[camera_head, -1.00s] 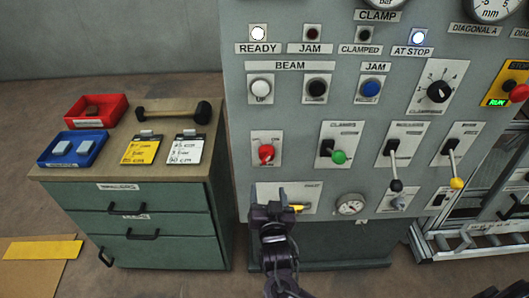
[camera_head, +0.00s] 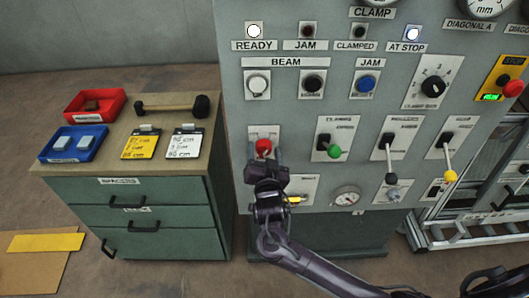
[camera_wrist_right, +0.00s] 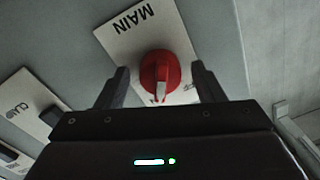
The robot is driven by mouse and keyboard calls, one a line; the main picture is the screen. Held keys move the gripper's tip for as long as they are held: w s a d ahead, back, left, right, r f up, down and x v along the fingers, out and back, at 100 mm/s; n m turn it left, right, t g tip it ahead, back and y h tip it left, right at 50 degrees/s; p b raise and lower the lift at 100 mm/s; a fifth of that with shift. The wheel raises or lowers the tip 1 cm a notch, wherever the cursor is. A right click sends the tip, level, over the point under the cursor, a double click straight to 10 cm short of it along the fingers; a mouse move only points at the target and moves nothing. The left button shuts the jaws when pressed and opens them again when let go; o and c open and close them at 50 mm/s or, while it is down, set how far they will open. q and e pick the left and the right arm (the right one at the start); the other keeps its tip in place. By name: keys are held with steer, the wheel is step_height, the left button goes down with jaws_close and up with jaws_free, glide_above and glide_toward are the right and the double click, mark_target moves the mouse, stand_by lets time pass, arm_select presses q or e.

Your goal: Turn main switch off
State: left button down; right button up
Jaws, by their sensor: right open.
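The main switch is a red rotary knob (camera_head: 264,147) on a white plate, low on the left side of the grey control panel. My left gripper is not in view.
The grey panel (camera_head: 300,120) carries buttons, lamps and levers. A lever with a green ball (camera_head: 334,152) is right of the switch. A yellow handle (camera_head: 295,199) is just below. A green drawer cabinet (camera_head: 150,215) with trays stands at the left.

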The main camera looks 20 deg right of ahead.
steer(key=shift+c, duration=0.2)
steer(key=c, duration=0.9)
steer(key=n+p, duration=0.2)
steer(key=n, duration=0.1)
steer(key=shift+r, duration=0.2)
steer(key=n+p, duration=0.2)
steer(key=n, duration=0.1)
steer(key=shift+n+g+p, duration=0.3)
steer(key=shift+n+p, duration=0.05)
steer(key=shift+n, duration=0.05)
steer(key=shift+n+h+p, duration=0.3)
steer(key=shift+n+p, duration=1.05)
steer(key=shift+n, duration=1.15)
steer(key=shift+f, duration=0.1)
